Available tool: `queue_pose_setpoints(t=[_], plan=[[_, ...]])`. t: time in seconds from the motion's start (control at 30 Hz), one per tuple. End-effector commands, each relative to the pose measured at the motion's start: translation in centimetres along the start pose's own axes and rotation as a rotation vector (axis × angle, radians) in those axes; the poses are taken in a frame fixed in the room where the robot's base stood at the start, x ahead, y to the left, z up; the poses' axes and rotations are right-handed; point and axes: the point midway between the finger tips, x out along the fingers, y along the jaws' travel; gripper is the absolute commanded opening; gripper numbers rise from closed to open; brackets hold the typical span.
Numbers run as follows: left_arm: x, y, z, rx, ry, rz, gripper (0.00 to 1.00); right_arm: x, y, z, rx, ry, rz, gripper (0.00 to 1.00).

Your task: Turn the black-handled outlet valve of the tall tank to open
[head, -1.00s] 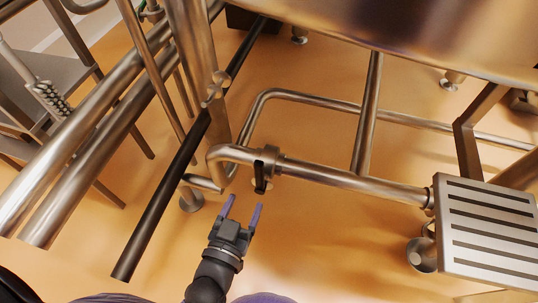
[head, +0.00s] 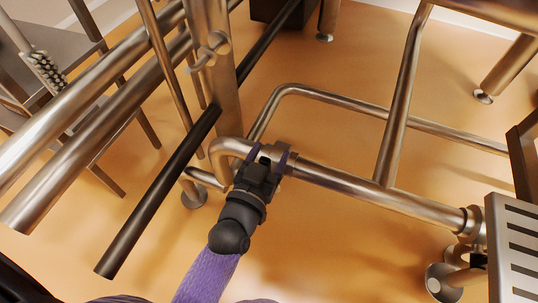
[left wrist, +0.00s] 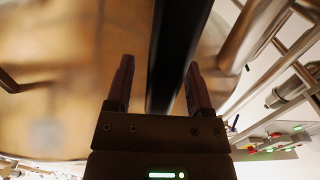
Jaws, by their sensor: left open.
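The outlet valve (head: 273,150) sits in the steel pipe low under the tank, beside the pipe's bend. In the head view my left gripper (head: 268,155) is at the valve with its purple fingers open on either side of it, hiding most of the black handle. In the left wrist view a long black bar, which looks like the handle (left wrist: 172,50), stands between the two open fingers (left wrist: 160,68), with a gap to the left finger and closer to the right one. My right gripper is not in view.
The steel outlet pipe (head: 355,183) runs right towards a slatted step (head: 515,245). A dark bar (head: 160,190) and thick steel pipes (head: 90,125) slant across the left. The orange floor (head: 330,250) in front is clear.

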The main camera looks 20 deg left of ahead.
Motion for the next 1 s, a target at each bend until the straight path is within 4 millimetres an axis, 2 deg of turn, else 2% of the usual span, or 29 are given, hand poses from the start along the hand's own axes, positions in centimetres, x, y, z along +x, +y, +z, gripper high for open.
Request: queue_pose_setpoints(t=[0.07, 0.4, 1.0], plan=[[-0.02, 0.00, -0.02, 0.000, 0.000, 0.000, 0.68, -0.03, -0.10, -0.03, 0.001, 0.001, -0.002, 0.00], [-0.05, 0.00, 0.01, 0.000, -0.001, 0.000, 0.00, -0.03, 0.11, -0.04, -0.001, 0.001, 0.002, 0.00], [-0.07, 0.00, 0.06, 0.000, -0.001, 0.000, 0.00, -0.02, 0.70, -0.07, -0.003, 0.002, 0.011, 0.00]])
